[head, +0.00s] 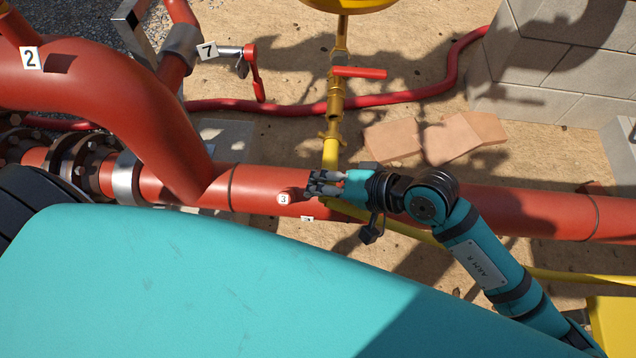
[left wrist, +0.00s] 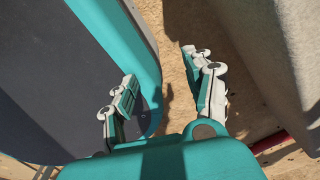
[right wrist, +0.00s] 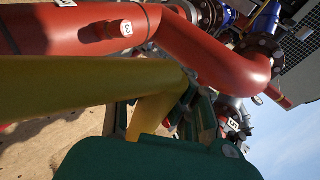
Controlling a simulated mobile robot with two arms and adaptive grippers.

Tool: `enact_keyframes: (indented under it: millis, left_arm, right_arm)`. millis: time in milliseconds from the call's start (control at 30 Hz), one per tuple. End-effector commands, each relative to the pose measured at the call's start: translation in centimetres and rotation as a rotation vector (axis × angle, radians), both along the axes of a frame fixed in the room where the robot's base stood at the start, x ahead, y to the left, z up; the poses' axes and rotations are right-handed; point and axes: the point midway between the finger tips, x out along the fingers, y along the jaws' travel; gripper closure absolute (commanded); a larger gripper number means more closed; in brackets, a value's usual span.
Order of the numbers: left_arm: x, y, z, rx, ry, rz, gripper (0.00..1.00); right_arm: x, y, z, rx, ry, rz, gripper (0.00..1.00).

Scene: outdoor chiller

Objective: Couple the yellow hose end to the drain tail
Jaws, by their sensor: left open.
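The drain tail (head: 331,152) is the yellow pipe running down from a brass valve with a red handle to the red pipe in the head view. My right gripper (head: 322,183) is at its lower end, over the red pipe. The yellow hose (head: 400,229) runs in from the right under my right arm to the fingers. In the right wrist view the hose (right wrist: 80,90) crosses close to the camera, and yellow fills the gap between the fingers. The gripper looks shut on the hose end; the mating faces are hidden. My left gripper (left wrist: 160,88) is open and empty.
The large red pipe (head: 480,210) crosses the middle, with a stub tagged 3 (head: 283,199). A red hose (head: 390,99) and brick-coloured slabs (head: 393,138) lie on the sand. A block wall (head: 555,65) stands at top right. My left gripper is beside my teal body.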

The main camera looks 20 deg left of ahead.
Motion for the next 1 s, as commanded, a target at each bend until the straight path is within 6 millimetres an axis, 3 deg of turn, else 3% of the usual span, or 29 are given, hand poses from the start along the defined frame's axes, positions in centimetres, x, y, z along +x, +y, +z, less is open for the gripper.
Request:
enact_keyframes:
  millis: [267,700,1000]
  left_arm:
    - [0.0,0.0,-0.1,0.000,0.001,0.000,0.47]
    - [-0.2,-1.2,-1.8,-0.015,0.001,-0.002,0.47]
    - [-0.1,-0.8,-1.9,-0.010,0.000,0.000,0.47]
  right_arm:
    - [0.2,0.1,0.0,0.002,-0.003,0.000,1.00]
    - [2.1,0.6,-0.1,0.002,-0.003,0.000,1.00]
    - [2.4,0.7,0.1,0.002,-0.001,0.000,1.00]
